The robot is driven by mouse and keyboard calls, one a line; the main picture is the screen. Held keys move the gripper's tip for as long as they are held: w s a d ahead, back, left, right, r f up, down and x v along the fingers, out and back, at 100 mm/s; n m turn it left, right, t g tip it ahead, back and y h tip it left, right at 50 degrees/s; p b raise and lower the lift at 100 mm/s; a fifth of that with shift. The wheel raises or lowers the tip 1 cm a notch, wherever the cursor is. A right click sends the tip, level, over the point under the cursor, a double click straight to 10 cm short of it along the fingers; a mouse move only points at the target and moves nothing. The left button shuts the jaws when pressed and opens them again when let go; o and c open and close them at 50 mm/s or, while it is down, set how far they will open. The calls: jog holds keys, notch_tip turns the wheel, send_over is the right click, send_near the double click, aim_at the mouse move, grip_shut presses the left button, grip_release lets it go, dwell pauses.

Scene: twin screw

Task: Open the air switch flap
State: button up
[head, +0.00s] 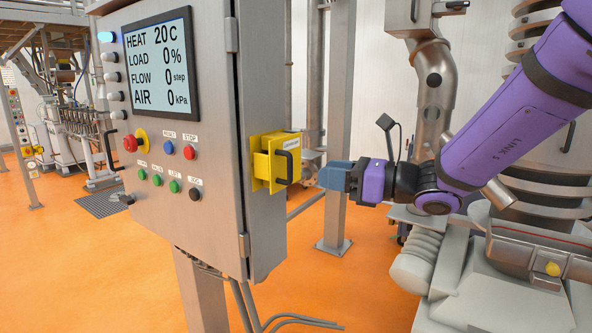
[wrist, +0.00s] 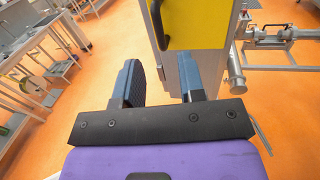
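The air switch flap (head: 267,165) is a yellow cover with a black handle (head: 288,164), on a yellow box on the right side of the grey control cabinet. It looks shut. In the wrist view the yellow flap (wrist: 199,22) shows at the top, ahead of my fingers, with its black handle (wrist: 160,22) at its left. My gripper (head: 324,176) is just right of the flap in the head view, a little lower than the handle and apart from it. In the wrist view my gripper (wrist: 163,85) has its two blue fingers wide apart with nothing between them.
The cabinet (head: 205,130) carries a display (head: 158,65) and several buttons on its front. A grey metal post (head: 337,120) stands behind my gripper. Steel pipes and a ribbed machine (head: 425,258) are at the right. Orange floor (head: 335,285) is clear below.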

aim_at(290, 177)
jog(key=x, duration=0.8)
jog(key=shift+w+a, duration=0.1)
jog(key=shift+a, duration=0.25)
grip_shut()
